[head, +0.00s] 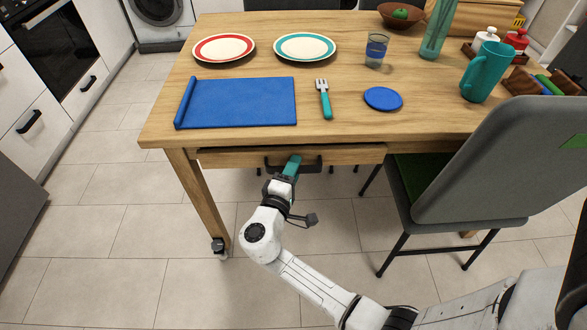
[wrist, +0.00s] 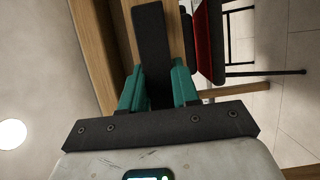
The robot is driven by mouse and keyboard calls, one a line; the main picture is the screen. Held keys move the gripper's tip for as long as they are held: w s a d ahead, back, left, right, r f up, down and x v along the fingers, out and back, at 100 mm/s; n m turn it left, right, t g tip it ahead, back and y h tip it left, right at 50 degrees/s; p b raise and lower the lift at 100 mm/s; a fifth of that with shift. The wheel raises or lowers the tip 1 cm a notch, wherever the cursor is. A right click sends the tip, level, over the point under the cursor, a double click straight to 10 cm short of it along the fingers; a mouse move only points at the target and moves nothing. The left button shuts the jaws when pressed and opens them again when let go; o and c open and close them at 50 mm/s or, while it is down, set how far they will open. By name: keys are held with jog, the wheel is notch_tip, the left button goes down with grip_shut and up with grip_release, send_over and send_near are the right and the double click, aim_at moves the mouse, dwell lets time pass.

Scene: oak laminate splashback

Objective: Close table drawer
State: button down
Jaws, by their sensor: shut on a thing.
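The table drawer (head: 230,158) is a wide wooden front under the near edge of the wooden table (head: 350,128). Its dark handle (head: 313,165) is at the middle of the front. The drawer front shows just below the tabletop edge; how far it stands out is hard to judge. My gripper (head: 292,166) has teal fingers and is at the handle, covering its middle part. In the wrist view, the two fingers of my gripper (wrist: 158,75) are on either side of the dark handle bar (wrist: 152,40), shut on it.
A blue mat (head: 240,103), a fork (head: 324,98), a blue coaster (head: 383,98), two plates (head: 223,47) and a teal mug (head: 483,72) are on the tabletop. A grey chair (head: 490,165) stands close at the right. The tiled floor (head: 110,235) at the left is clear.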

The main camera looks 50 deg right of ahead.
jog(key=w+d+b, duration=0.2)
jog(key=d, duration=0.1)
jog(key=shift+w+d+f, duration=0.15)
jog(key=shift+w, duration=0.15)
jog(key=c, duration=0.9)
grip_release()
jog(key=shift+w+r, duration=0.1)
jog(key=shift+r, duration=0.1)
jog(key=shift+d+r, duration=0.1)
jog(key=shift+r, duration=0.05)
jog(key=v, duration=1.1)
jog(key=shift+f+p, duration=0.2)
jog(key=shift+p, duration=0.15)
